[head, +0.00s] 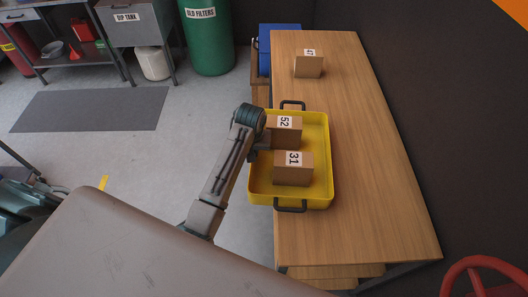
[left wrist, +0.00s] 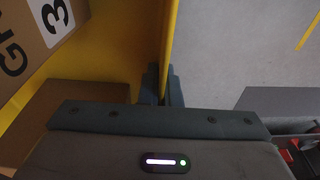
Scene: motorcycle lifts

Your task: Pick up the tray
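The yellow tray (head: 322,150) sits on the wooden table with a dark handle at its far end (head: 293,105) and one at its near end (head: 291,206). Two cardboard boxes stand in it, one marked 52 (head: 284,130) and one marked 31 (head: 293,168). My left gripper (head: 262,143) is at the middle of the tray's left long wall. In the left wrist view its fingers (left wrist: 162,86) lie close on both sides of the yellow wall (left wrist: 168,35), shut on it. My right gripper is not in view.
The wooden table (head: 375,170) has free room right of the tray and at its near end. A box marked 47 (head: 308,67) stands farther back. A blue bin (head: 265,55) is beside the table's far left. A green drum (head: 207,45) stands behind on the floor.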

